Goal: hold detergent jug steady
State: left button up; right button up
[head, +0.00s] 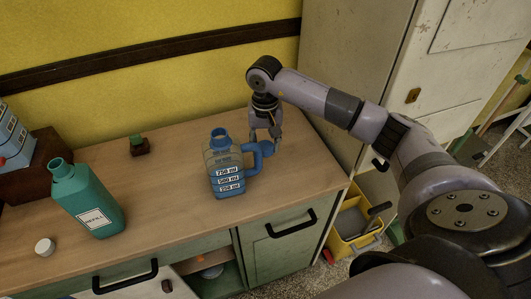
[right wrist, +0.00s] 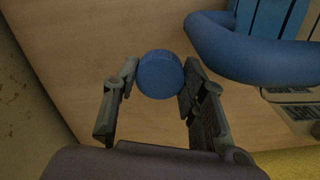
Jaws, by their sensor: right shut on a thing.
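A clear jug (head: 224,172) with a blue neck, blue side handle and white volume labels stands upright on the wooden counter. Its blue handle (right wrist: 245,62) fills the upper right of the right wrist view. My right gripper (head: 265,143) points down just right of the jug, by the handle. In the right wrist view its fingers (right wrist: 158,92) are shut on a round blue cap (right wrist: 160,75) with a ridged edge. The cap is beside the handle; I cannot tell if it touches the counter. My left gripper is not in view.
A teal bottle (head: 88,205) with a white label stands open at the left, a white cap (head: 45,247) near it. A small dark block with a green top (head: 138,146) is behind. The counter (head: 170,205) between bottle and jug is clear.

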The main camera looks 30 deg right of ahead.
aim_at(265, 163)
notch_tip(265, 163, down, 5)
jog(key=shift+r+p, duration=0.2)
jog(key=shift+p, duration=0.25)
jog(key=shift+f, duration=0.2)
jog(key=shift+f+b, duration=0.2)
jog(key=shift+b, duration=0.1)
jog(key=o, duration=1.3)
jog(key=shift+r, duration=0.1)
jog(key=shift+r, duration=0.15)
notch_tip(265, 163, up, 12)
jog(key=b, duration=0.2)
jog(key=shift+b, duration=0.3)
